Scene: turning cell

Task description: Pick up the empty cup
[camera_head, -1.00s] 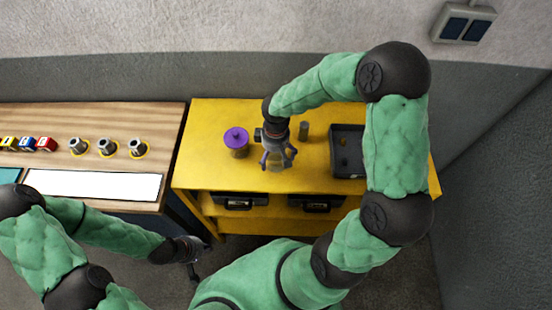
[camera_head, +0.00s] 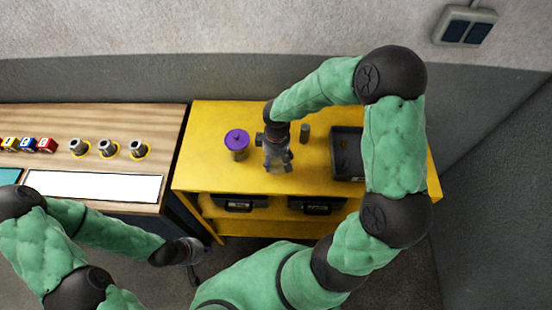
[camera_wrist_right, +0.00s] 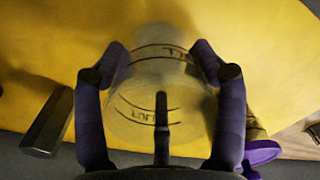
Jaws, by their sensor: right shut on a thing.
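The cup (camera_wrist_right: 155,95) is clear, with dark marking lines and lettering on its wall. In the right wrist view it stands between the two fingers of my right gripper (camera_wrist_right: 160,75), which touch it on both sides. I see nothing inside it. In the head view my right gripper (camera_head: 278,165) is low over the yellow bench top and mostly hides the cup. My left gripper (camera_head: 195,262) is down in front of the benches, away from the cup; its fingers are too small and dark to read.
A dark grey post (camera_head: 304,132) stands just to the right. A black tray (camera_head: 346,179) lies further right. The wooden bench (camera_head: 60,115) at left holds several metal parts and coloured blocks.

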